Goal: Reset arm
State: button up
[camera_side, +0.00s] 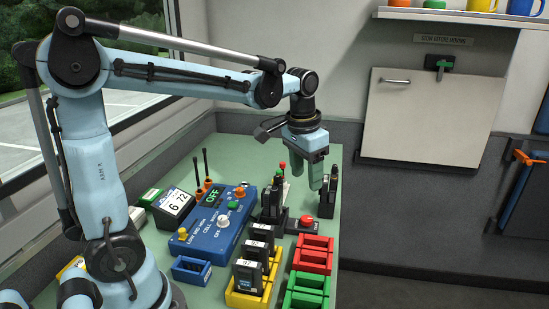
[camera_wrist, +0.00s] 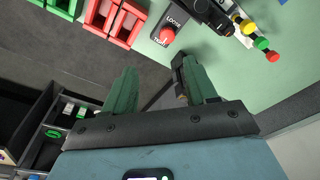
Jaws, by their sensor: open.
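My gripper (camera_side: 318,176) hangs above the far right part of the green table (camera_side: 318,153), pointing down. In the wrist view its two green fingers (camera_wrist: 158,92) are apart with nothing held between them. In the side view a black upright device (camera_side: 328,195) stands just below and right of the fingers. In the wrist view a dark object (camera_wrist: 180,72) shows near the right finger; I cannot tell if they touch. My arm is bent, with its forearm stretched level across the table.
A blue box with an "OFF" display (camera_side: 218,218) stands mid-table, beside a red button (camera_side: 307,221). Yellow (camera_side: 243,297), red (camera_side: 314,254) and green (camera_side: 307,291) trays line the front right. Black devices stand in the yellow tray. A white hatch (camera_side: 430,117) is on the back wall.

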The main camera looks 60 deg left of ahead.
jog(key=s+d+f+t, duration=0.2)
jog(key=s+d+t, duration=0.2)
jog(key=s, duration=0.5)
jog(key=shift+s+d+f+t, duration=0.15)
jog(key=shift+d+f+t, duration=0.1)
jog(key=shift+t, duration=0.65)
